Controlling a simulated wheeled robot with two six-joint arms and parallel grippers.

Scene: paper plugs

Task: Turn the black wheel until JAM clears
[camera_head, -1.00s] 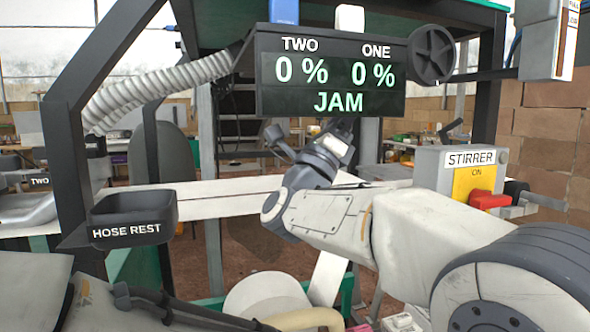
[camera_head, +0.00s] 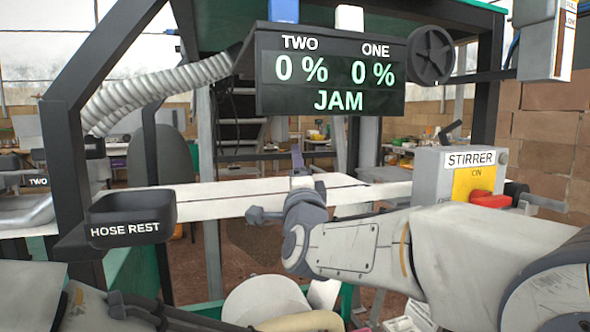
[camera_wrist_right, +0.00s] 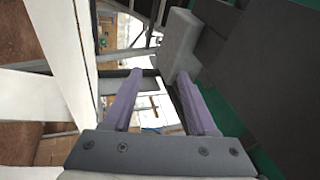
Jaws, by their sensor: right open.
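The black wheel (camera_head: 430,54) is a spoked handwheel at the upper right of the dark display (camera_head: 330,100) in the head view. The display reads TWO 0 %, ONE 0 % and JAM. My right gripper (camera_head: 297,158) points up below the display, left of and well below the wheel, apart from it in the picture. In the right wrist view my right gripper (camera_wrist_right: 160,78) is open, with two purple fingers and nothing held between them. The wheel cannot be made out in that view. My left gripper is out of view.
A grey STIRRER box (camera_head: 433,176) with a red switch stands at the right. A grey block (camera_wrist_right: 180,45) is close beyond the fingers in the right wrist view.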

